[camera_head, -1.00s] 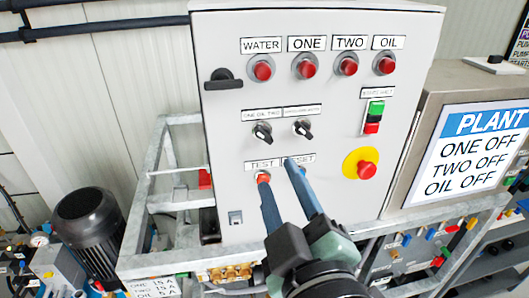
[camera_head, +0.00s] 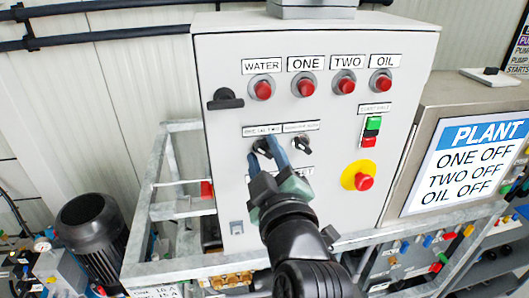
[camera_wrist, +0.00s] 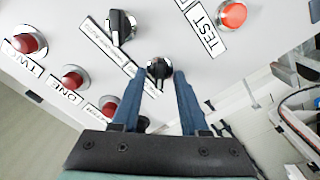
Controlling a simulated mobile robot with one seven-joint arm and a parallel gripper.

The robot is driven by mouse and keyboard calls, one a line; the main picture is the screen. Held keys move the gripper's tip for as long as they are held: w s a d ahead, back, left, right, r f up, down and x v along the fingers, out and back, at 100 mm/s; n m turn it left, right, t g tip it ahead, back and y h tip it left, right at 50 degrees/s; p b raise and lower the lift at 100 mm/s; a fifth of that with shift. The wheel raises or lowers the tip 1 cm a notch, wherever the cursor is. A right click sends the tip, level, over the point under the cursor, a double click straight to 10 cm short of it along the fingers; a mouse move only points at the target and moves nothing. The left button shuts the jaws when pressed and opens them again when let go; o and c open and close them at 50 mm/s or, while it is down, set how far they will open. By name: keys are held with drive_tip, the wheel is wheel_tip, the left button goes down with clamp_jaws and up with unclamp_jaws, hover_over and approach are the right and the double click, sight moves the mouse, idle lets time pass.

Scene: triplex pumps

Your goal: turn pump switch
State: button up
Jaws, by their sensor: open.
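The control cabinet (camera_head: 222,130) has two black rotary switches under its row of lamps. Whether the fingers touch the knob I cannot tell. The right switch (camera_head: 302,146) is clear of my gripper and also shows in the wrist view (camera_wrist: 121,26).
Red lamps (camera_head: 304,86) line the cabinet top. A yellow-backed red emergency stop (camera_head: 362,180) and green and red buttons (camera_head: 371,130) are at the right. The red TEST button (camera_wrist: 232,15) is beside the switches. A metal frame (camera_head: 180,210) surrounds the cabinet.

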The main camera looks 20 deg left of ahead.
clamp_jaws()
idle(0.4)
drive_tip(key=m, duration=0.4)
drive_tip(key=shift+d+m, duration=0.1)
drive_tip(key=shift+m, duration=0.2)
drive_tip(key=shift+w+r+m+p, duration=0.1)
drive_tip(key=shift+m+p, duration=0.2)
drive_tip(key=shift+m, duration=1.7)
unclamp_jaws()
drive_tip(key=shift+d, duration=0.1)
